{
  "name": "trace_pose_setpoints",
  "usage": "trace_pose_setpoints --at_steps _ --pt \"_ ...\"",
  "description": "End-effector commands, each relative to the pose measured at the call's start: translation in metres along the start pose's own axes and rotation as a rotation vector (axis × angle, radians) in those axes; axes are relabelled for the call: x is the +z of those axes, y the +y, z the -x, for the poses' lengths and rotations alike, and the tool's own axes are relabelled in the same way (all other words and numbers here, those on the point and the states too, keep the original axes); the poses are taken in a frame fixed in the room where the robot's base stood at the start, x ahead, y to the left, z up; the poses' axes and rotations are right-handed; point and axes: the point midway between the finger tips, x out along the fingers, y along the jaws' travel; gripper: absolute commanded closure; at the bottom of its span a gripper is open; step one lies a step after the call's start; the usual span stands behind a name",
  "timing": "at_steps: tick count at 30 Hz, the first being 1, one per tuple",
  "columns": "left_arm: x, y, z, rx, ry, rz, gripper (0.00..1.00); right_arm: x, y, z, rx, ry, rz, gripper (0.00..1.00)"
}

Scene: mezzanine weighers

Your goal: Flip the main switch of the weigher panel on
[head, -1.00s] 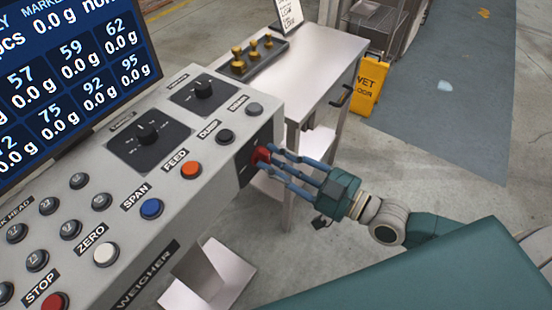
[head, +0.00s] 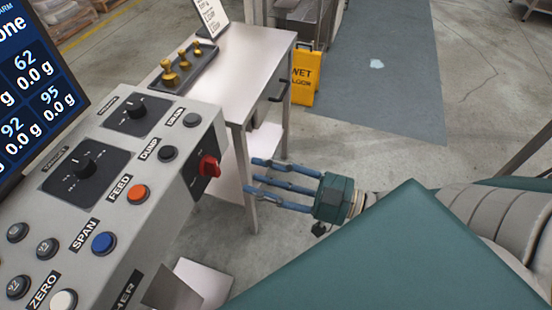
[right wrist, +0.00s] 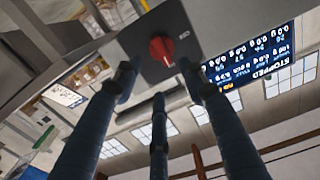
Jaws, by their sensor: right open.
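The weigher panel (head: 120,165) is a grey sloped console at the left in the head view. Its main switch (head: 209,167) is a red rotary knob on a dark plate on the panel's right end face. The red knob also shows in the right wrist view (right wrist: 162,50), beyond the fingertips. My right gripper (head: 254,177) has blue fingers, spread open and empty, pointing at the knob from the right. A gap shows between the fingertips and the knob. The words by the knob are too small to read. My left gripper is out of view.
A steel table (head: 243,65) stands behind the panel, with a tray of brass weights (head: 184,68) and a sign on it. A yellow wet-floor sign (head: 304,78) stands beside it. The panel top has several buttons, including orange FEED (head: 138,194) and blue SPAN (head: 103,242). Open floor lies right.

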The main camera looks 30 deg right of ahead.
Motion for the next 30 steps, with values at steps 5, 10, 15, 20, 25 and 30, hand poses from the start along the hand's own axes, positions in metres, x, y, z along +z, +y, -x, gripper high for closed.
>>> trace_pose_setpoints --at_steps 5,10,15,20,25,30 --pt "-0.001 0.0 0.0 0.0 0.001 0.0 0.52 0.002 -0.001 0.02 -0.001 -0.004 -0.002 0.58" --pt "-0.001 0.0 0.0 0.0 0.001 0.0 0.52 0.001 0.0 0.029 -0.001 -0.002 -0.001 0.58" --pt "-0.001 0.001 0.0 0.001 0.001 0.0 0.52 0.0 0.0 0.032 -0.001 0.001 -0.001 0.58" --pt "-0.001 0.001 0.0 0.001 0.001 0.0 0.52 0.0 0.0 0.032 -0.001 0.001 0.0 0.58" --pt "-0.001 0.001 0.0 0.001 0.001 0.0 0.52 0.0 0.0 0.032 -0.001 0.001 0.0 0.58" --pt "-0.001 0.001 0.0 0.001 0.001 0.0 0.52 0.001 0.001 0.032 0.002 -0.002 0.002 0.58"
